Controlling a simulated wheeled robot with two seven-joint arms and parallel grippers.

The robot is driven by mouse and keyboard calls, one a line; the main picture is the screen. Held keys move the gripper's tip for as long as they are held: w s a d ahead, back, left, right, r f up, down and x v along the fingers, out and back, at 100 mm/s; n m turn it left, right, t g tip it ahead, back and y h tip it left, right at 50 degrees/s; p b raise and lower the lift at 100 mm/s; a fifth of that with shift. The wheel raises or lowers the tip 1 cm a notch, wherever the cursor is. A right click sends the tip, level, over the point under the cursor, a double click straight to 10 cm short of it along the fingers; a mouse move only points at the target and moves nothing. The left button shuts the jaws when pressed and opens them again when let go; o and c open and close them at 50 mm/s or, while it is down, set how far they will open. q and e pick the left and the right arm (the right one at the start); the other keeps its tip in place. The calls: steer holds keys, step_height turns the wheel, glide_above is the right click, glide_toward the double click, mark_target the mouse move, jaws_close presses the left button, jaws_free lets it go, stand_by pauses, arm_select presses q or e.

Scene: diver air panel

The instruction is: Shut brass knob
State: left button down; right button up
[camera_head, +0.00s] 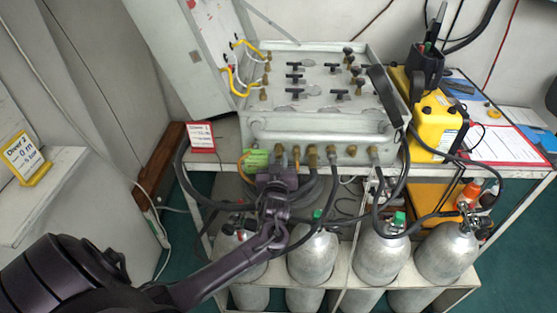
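The grey air panel (320,125) stands on a bench, its top face covered with black T-handles and brass fittings. Along its front edge is a row of brass fittings, among them one at the left (279,149) and a larger one in the middle (312,157). I cannot tell which is the brass knob of the task. My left gripper (276,174) is just below the left end of this row, in front of the hoses. Its fingertips are small and dark, and whether they touch a fitting or are open or shut is unclear. My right gripper is not in view.
Dark hoses (394,203) loop from the panel's front down to several grey cylinders (313,257) below. A yellow case (437,122) stands right of the panel. A red-and-white card (201,137) stands left. A clipboard (503,146) lies at the right.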

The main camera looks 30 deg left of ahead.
arm_select(q)
steer(key=shift+m, duration=0.4)
steer(key=m+p, duration=0.2)
steer(key=shift+r+m, duration=0.15)
steer(key=shift+m, duration=0.25)
steer(key=m+p, duration=0.1)
steer(key=m, duration=0.2)
steer(key=shift+m+p, duration=0.3)
steer(key=shift+p, duration=0.05)
steer(key=m+p, duration=0.2)
steer(key=m, duration=0.2)
steer(key=shift+m, duration=0.4)
steer(key=shift+m+p, duration=0.3)
steer(key=shift+m, duration=0.6)
steer(key=c, duration=1.5)
jaws_free()
